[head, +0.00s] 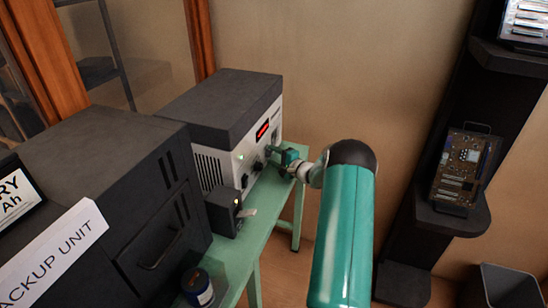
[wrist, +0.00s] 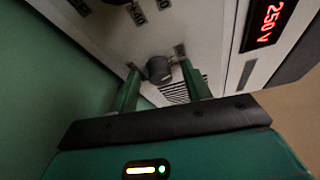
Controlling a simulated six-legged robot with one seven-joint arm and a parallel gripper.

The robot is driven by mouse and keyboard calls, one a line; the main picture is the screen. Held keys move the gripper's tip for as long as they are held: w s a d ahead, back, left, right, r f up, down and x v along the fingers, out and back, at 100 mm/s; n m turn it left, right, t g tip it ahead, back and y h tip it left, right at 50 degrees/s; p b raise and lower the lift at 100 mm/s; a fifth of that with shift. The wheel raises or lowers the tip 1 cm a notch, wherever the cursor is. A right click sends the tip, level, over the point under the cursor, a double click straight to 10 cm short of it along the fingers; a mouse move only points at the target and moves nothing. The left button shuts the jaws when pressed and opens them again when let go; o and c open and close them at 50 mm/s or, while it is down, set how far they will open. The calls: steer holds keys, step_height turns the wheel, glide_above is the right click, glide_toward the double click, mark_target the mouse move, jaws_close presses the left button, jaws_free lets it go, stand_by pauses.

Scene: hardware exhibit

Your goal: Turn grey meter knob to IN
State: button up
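The meter (head: 240,146) is a light-fronted box with a dark top on a green table in the head view. Its front panel (wrist: 215,45) fills much of the wrist view, with a lit red display reading 250V (wrist: 265,24). A dark grey round knob (wrist: 159,70) sticks out of the panel, with small dark label plates around it, too blurred to read surely. My gripper (wrist: 160,68) is open, its two green fingertips on either side of this knob with gaps visible. In the head view my gripper (head: 279,154) is at the meter's front and hides part of it.
A second dark knob (wrist: 116,2) shows at the wrist view's top edge. A large dark cabinet (head: 110,180) labelled BACKUP UNIT stands left of the meter. A small dark box (head: 222,211) and a dark can (head: 197,287) sit on the green table (head: 236,262).

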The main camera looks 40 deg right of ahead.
steer(key=c, duration=1)
steer(key=shift+o, duration=0.3)
steer(key=m, duration=0.1)
steer(key=m+g, duration=0.1)
steer(key=m, duration=0.1)
steer(key=shift+d+r+m+g+y, duration=0.1)
steer(key=shift+r+m+g+y, duration=0.2)
steer(key=shift+m+g, duration=0.1)
steer(key=shift+w+d+m+g+y, duration=0.1)
steer(key=shift+m+g+y, duration=0.4)
steer(key=shift+m, duration=0.8)
steer(key=o, duration=1)
steer(key=shift+r, duration=0.1)
